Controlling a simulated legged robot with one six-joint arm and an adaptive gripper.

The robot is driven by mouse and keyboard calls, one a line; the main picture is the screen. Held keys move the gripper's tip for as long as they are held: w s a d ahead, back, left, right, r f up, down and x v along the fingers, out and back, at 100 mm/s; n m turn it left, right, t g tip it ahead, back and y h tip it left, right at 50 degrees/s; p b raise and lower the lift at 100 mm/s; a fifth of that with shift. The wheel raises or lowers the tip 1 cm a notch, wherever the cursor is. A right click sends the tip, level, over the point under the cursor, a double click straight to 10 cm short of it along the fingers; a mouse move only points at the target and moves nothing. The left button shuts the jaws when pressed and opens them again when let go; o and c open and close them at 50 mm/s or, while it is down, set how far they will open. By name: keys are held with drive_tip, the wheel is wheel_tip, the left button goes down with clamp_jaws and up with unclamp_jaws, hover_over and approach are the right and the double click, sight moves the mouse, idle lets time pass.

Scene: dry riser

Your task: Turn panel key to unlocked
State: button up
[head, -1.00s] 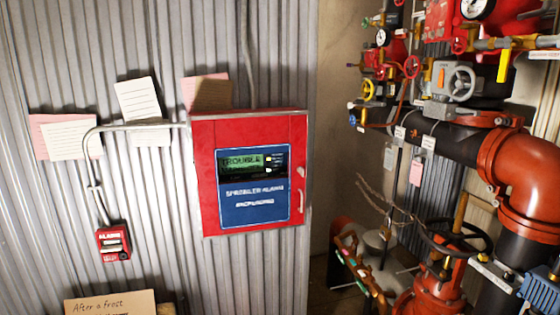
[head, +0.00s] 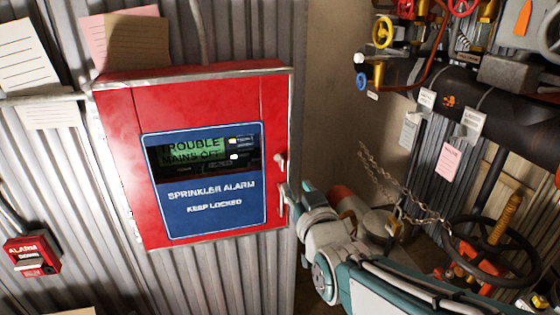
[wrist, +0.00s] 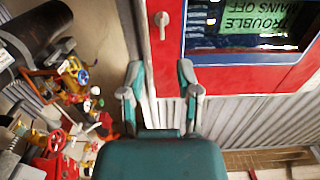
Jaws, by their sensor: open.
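The red alarm panel (head: 120,150) hangs on the corrugated wall. Its screen reads "TROUBLE MAINS OFF". A small pale key-like fitting (head: 281,160) sits on the panel's right edge strip, above a pale upright handle (head: 282,200). The wrist view shows the panel upside down, with the pale fitting (wrist: 162,22) beyond the fingertips. My gripper (wrist: 160,75) is open and empty, its fingers apart in front of the panel's edge. In the head view, my gripper (head: 292,197) is beside the panel's lower right, partly overlapping the handle. Contact cannot be told.
Pipes with valves and a dark handwheel (head: 490,250) crowd the right side. A chain (head: 400,190) and paper tags hang there. A red alarm box (head: 32,256) is on the wall at lower left. Paper notes (head: 125,38) are above the panel.

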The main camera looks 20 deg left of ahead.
sight(282, 157)
drive_tip(key=x, duration=1)
drive_tip(key=shift+s+a+r, duration=0.15)
drive_tip(key=shift+w+a, duration=0.15)
drive_tip(key=shift+w, duration=0.3)
clamp_jaws()
